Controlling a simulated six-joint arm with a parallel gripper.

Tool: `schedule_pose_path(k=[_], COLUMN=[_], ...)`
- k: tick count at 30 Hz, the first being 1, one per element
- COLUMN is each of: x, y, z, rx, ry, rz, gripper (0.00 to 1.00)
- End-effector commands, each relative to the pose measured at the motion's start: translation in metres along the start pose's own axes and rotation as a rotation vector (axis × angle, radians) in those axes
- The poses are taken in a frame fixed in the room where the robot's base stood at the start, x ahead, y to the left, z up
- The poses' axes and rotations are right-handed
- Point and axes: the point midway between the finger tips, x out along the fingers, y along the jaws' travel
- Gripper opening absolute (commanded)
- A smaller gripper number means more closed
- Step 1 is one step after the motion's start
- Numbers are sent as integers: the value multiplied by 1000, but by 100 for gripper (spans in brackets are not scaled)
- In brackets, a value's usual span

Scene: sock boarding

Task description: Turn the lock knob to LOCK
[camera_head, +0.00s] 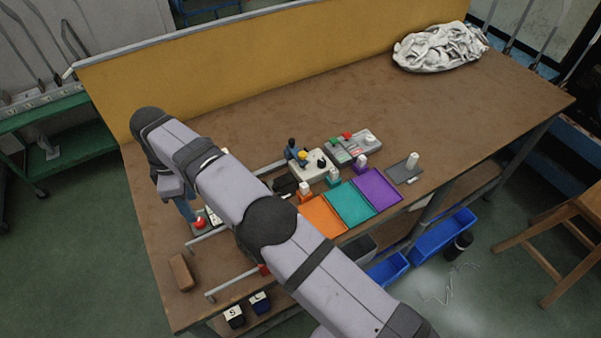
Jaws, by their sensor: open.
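I cannot tell for sure which part is the lock knob. A pale control box (313,166) with a yellow piece and a dark round piece on top stands near the middle of the table. A grey control box (353,147) with red and green pieces and a pale round piece stands behind it to the right. My gripper (186,210) is open and points down at the left of the table, well left of both boxes. It is close beside a red button (200,223) on a small base. My arm partly hides that base; lettering is too small to read.
Orange (322,217), teal (349,205) and purple (377,190) trays lie along the front edge. A brown block (181,272) lies front left, near grey rails (228,287). A white cloth heap (440,47) lies far right.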

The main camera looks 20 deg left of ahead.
Motion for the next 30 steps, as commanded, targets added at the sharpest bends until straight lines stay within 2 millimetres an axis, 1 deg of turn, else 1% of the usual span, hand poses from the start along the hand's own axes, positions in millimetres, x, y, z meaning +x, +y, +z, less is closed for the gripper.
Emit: schedule_pose_path(k=[4, 6, 16, 18, 27, 30], x=[3, 17, 75, 71, 67, 52], y=[0, -1, -1, 0, 0, 1], z=[0, 1, 1, 0, 0, -1], rx=[152, 143, 140, 56, -268, -261], ry=[0, -3, -3, 1, 1, 3], rz=[0, -4, -4, 1, 2, 5], gripper=[43, 43, 43, 43, 43, 43])
